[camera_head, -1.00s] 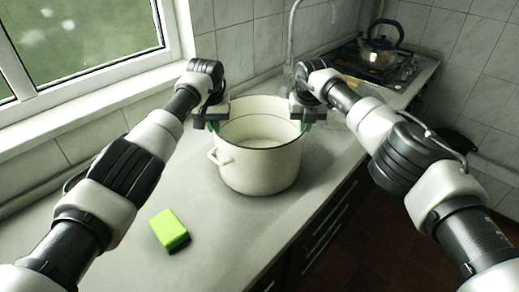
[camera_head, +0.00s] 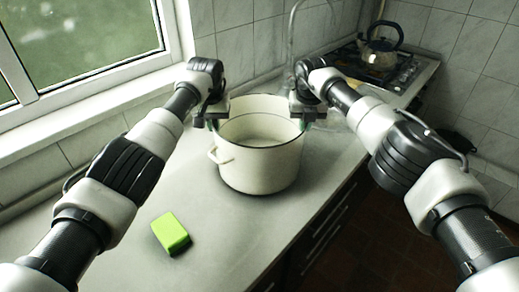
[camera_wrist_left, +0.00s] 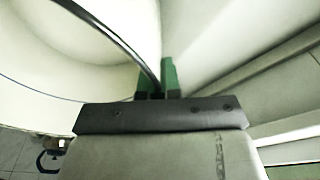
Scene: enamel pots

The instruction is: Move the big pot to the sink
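The big pot (camera_head: 262,168) is cream enamel with a dark rim and stands upright on the counter. A side handle shows at its left. My left gripper (camera_head: 216,124) is at the pot's left rim. In the left wrist view, the left gripper's green fingertips (camera_wrist_left: 157,80) are close together, with the rim of the big pot (camera_wrist_left: 40,55) running between them. My right gripper (camera_head: 304,124) is at the right rim; its fingers are too small to tell open from shut. The sink (camera_head: 344,112) is mostly hidden behind my right arm, near the tap (camera_head: 292,38).
A green sponge (camera_head: 171,233) lies on the counter (camera_head: 222,245) in front of the pot. A kettle (camera_head: 381,48) stands on the stove (camera_head: 405,72) at the far right. The tiled wall and window are on the left. The counter's front edge is right of the pot.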

